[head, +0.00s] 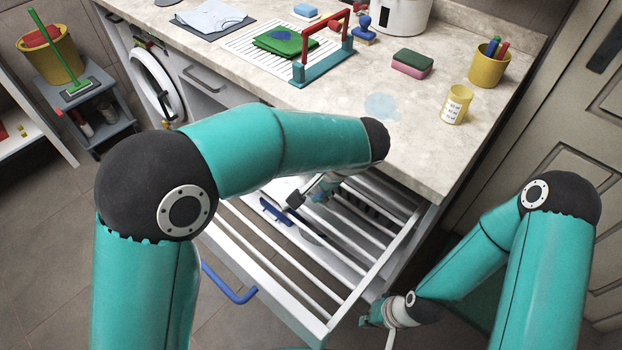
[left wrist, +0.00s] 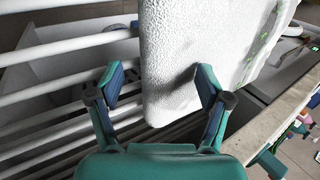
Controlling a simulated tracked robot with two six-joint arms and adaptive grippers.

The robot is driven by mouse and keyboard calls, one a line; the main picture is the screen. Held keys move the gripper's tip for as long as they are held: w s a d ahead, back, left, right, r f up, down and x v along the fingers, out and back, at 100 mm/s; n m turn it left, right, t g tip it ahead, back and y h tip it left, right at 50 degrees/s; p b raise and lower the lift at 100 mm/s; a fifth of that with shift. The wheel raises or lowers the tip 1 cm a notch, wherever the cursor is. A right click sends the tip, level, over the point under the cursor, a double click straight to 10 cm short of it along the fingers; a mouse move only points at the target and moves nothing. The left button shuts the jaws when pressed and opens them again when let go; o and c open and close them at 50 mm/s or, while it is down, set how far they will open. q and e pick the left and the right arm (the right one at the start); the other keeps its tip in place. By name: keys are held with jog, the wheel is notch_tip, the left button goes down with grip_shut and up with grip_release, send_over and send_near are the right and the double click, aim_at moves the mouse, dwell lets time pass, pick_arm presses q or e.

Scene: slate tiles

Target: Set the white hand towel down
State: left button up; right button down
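In the left wrist view, the white hand towel (left wrist: 190,60) is a pale, textured sheet running from the top edge down between the fingers of my left gripper (left wrist: 160,88). The right-hand finger overlaps the towel in the picture. A gap shows between the left-hand finger and the towel's edge, so the gripper is open. In the head view my left gripper (head: 308,198) is low over the slatted pull-out rack (head: 290,268), partly hidden by my arm. I cannot clearly make out the towel there. My right gripper (head: 376,314) is beside the rack's front right corner; its fingers are too small to read.
The counter (head: 430,135) above holds a red-and-teal frame (head: 322,60), a green-and-pink sponge (head: 412,63), a yellow labelled cup (head: 456,104) and a yellow pen pot (head: 488,68). A blue handle (head: 228,285) is on the rack's front. White bars cross the open rack.

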pick_arm(q)
jog(key=shift+s, duration=0.15)
jog(key=c, duration=1.1)
jog(key=shift+o, duration=0.2)
jog(key=shift+s+a+f+b, duration=0.15)
jog(key=shift+s+f+b, duration=0.15)
jog(key=shift+s, duration=0.05)
jog(key=shift+s+a, duration=0.5)
jog(key=shift+s, duration=0.15)
jog(key=o, duration=1.4)
jog(key=shift+w, duration=0.15)
jog(key=shift+c, duration=0.2)
jog(key=shift+r, duration=0.2)
